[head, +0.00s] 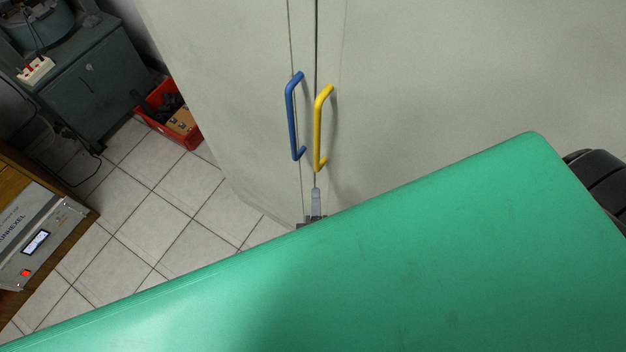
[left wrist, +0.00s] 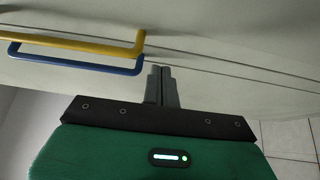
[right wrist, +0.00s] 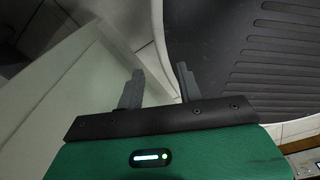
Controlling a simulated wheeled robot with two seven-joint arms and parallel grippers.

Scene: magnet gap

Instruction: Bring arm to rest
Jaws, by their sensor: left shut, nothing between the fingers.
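My left gripper (head: 316,192) is shut and empty. In the head view only its fingers and a dark edge show above my green arm, just below the yellow handle (head: 321,128) and blue handle (head: 293,117). Both handles are on the pale cabinet doors (head: 430,70). In the left wrist view the left gripper's closed fingertips (left wrist: 160,68) point at the doors, right of the handles; I cannot tell whether they touch. My right gripper (right wrist: 160,72) shows only in the right wrist view. Its fingers are apart with nothing between them.
At left in the head view are a grey-green cabinet (head: 85,80), a red bin (head: 170,120) with items, and a wooden stand holding a grey instrument (head: 35,238). Tiled floor (head: 190,225) between them is clear. A dark ribbed surface (right wrist: 240,50) is near my right gripper.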

